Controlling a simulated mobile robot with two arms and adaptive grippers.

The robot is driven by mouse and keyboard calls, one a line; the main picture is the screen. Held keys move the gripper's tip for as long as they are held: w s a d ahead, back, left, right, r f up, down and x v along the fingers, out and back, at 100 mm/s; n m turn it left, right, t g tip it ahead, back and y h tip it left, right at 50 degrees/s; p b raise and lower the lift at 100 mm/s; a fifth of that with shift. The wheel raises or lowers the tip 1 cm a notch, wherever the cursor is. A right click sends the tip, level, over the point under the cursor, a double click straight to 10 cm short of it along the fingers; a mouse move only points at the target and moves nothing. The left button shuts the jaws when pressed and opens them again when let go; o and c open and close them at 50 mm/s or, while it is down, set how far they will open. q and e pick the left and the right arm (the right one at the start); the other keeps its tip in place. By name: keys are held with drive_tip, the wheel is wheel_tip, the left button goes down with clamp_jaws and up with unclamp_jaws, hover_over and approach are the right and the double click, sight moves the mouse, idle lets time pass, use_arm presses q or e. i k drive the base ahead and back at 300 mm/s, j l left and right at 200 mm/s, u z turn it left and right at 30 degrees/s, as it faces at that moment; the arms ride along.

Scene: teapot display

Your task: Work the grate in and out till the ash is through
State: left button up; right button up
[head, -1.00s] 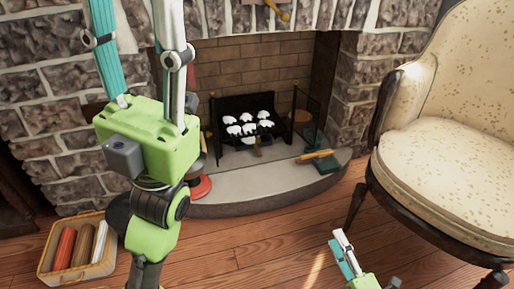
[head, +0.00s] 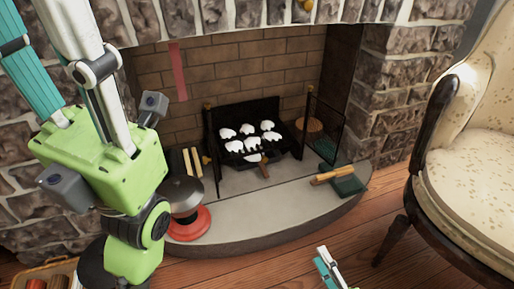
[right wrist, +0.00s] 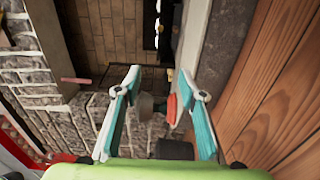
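The dark fire grate (head: 250,112) stands in the brick fireplace and holds several white-topped lumps. A short brown handle-like piece (head: 264,171) sticks out at its front. I cannot make out any ash below it. My right gripper (head: 322,257) is at the bottom of the head view, well in front of the hearth. In the right wrist view (right wrist: 160,72) its fingers stand apart with nothing held between them. My left gripper (head: 75,60) is large at the left. Its fingers stand apart where they show, but the tips are cut off.
The stone hearth (head: 265,213) carries a red-based round thing (head: 187,223) at left. A green pan (head: 350,186) and a wooden-handled tool (head: 331,175) lie at right. A mesh screen (head: 323,130) stands beside the grate. A chair (head: 480,165) fills the right side.

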sight(267, 124)
drive_tip(key=i+j, duration=0.3)
drive_tip(key=i, duration=0.2)
drive_tip(key=i+j, duration=0.3)
drive_tip(key=i, duration=0.2)
